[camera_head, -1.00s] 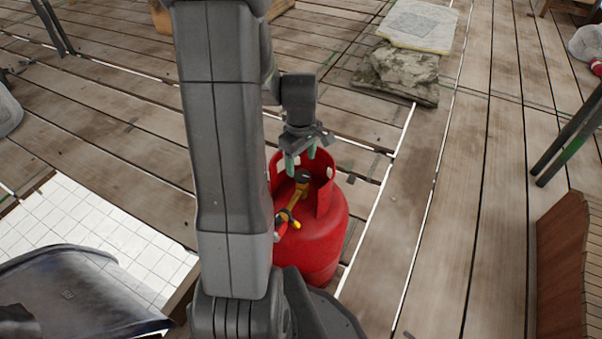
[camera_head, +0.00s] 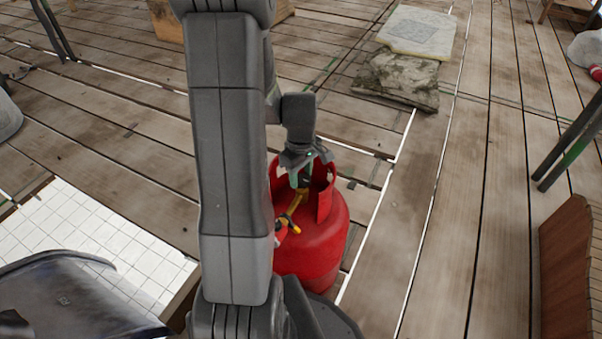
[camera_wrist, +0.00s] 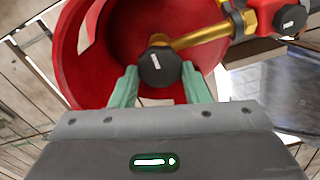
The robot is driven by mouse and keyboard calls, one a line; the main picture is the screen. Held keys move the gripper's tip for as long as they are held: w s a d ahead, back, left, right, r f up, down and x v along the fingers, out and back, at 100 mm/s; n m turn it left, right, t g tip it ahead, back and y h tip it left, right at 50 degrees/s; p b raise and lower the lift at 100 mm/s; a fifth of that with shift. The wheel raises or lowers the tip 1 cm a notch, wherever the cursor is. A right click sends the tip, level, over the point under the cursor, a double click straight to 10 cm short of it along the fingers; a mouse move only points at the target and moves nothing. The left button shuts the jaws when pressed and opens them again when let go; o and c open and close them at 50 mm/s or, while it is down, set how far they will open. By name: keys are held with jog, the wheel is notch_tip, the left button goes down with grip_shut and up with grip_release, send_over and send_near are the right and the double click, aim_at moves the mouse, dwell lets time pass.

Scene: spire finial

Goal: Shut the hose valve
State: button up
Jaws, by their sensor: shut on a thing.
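A red gas cylinder (camera_head: 312,238) stands upright on the planks, partly hidden by my arm. Its collar rises around a brass valve, and the cylinder also shows in the wrist view (camera_wrist: 83,62). A black knob (camera_wrist: 160,67) with a white mark tops the valve. A brass pipe (camera_wrist: 204,37) runs from it to a red fitting with a second black knob (camera_wrist: 290,18). My gripper (camera_head: 304,181) is down inside the collar. In the wrist view its green fingers (camera_wrist: 160,88) are shut on the near black knob, one on each side.
Stacked stone slabs (camera_head: 400,78) lie on the planks behind. White tiles (camera_head: 95,240) and a dark curved sheet (camera_head: 75,295) are at left. A wooden panel (camera_head: 566,265) stands at right. The planks right of the cylinder are clear.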

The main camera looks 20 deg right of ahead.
jog(key=shift+m, duration=0.3)
jog(key=m+p, duration=0.1)
jog(key=m, duration=0.2)
jog(key=shift+d+m, duration=0.1)
jog(key=shift+m, duration=0.2)
jog(key=m+p, duration=0.1)
jog(key=m, duration=0.3)
jog(key=shift+d+m, duration=0.1)
jog(key=shift+m, duration=0.2)
jog(key=m+p, duration=0.1)
jog(key=m, duration=0.3)
jog(key=shift+m, duration=0.3)
jog(key=shift+s+d+m+p, duration=0.1)
jog(key=shift+m+p, duration=0.3)
jog(key=shift+m, duration=1.8)
jog(key=o, duration=1)
